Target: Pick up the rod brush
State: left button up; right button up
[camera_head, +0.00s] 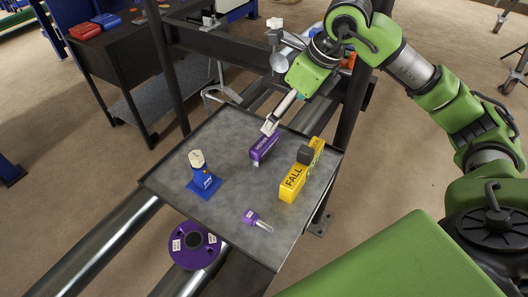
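My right gripper (269,127) reaches in from the upper right over the far edge of a grey tray table (222,200). Its fingertips are just above a purple block (263,148); I cannot tell if they touch it or whether they are open. No item is clearly recognisable as the rod brush. A small purple-headed piece with a pale narrow end (257,219) lies near the front of the tray. A cream-topped item (198,164) stands upright on a blue base (204,186) at the left. My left gripper is not in view.
A yellow block marked FALL (301,171) with a dark part on it stands at the tray's right. The tray has a raised rim, and its middle is clear. Metal pipes and a purple flanged ring (194,246) are below. Dark frame posts rise behind the tray.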

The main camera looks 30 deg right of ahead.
aim_at(266, 140)
jog(key=p+x, duration=0.1)
jog(key=x, duration=0.7)
jog(key=shift+w+a+f, duration=0.1)
jog(key=shift+f, duration=0.4)
jog(key=shift+w+a+f+p, duration=0.1)
jog(key=shift+a+f+p, duration=0.05)
jog(key=shift+f+p, duration=0.15)
jog(key=x, duration=0.1)
jog(key=p+x, duration=0.1)
jog(key=x, duration=0.1)
jog(key=shift+w+a+f, duration=0.1)
jog(key=shift+a+f, duration=0.15)
jog(key=shift+f, duration=0.05)
jog(key=shift+w+f, duration=0.15)
jog(key=shift+f, duration=0.25)
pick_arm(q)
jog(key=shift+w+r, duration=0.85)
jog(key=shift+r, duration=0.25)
